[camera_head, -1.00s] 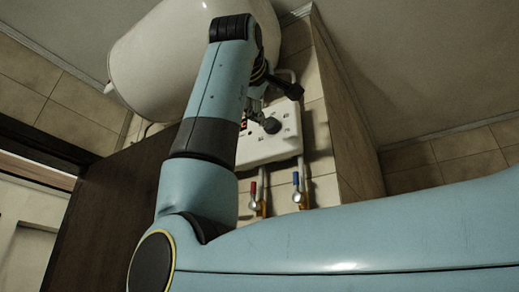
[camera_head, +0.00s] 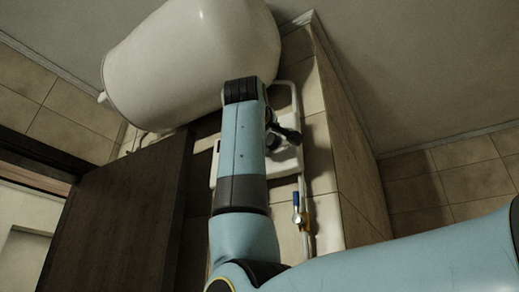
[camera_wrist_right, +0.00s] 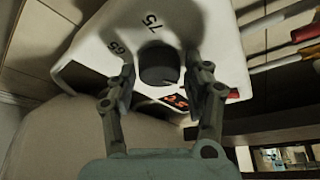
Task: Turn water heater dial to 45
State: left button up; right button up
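The dial (camera_wrist_right: 158,66) is a dark round knob on the white water heater control panel (camera_wrist_right: 100,45). Tilted numbers, seemingly 75 and 65, are printed around it, and a small display with orange-red digits is partly hidden; I cannot read it surely. In the wrist view my right gripper (camera_wrist_right: 161,82) is open, one finger on each side of the knob, with visible gaps. In the head view the right gripper (camera_head: 284,138) is mostly behind my arm, before the panel (camera_head: 286,168). My left gripper is not in view.
The white heater tank (camera_head: 190,62) hangs just above the panel. A blue-handled valve (camera_head: 297,204) and pipe are below it. A dark door (camera_head: 125,215) stands to the left, and a tiled wall corner (camera_head: 345,150) is close on the right.

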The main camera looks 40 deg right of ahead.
jog(key=shift+s, duration=0.2)
jog(key=shift+c, duration=1.1)
jog(key=shift+r, duration=0.1)
jog(key=shift+c, duration=2.3)
jog(key=shift+a+r, duration=0.1)
jog(key=shift+r, duration=0.05)
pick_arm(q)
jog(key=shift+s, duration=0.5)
pick_arm(e)
jog(key=shift+w, duration=0.1)
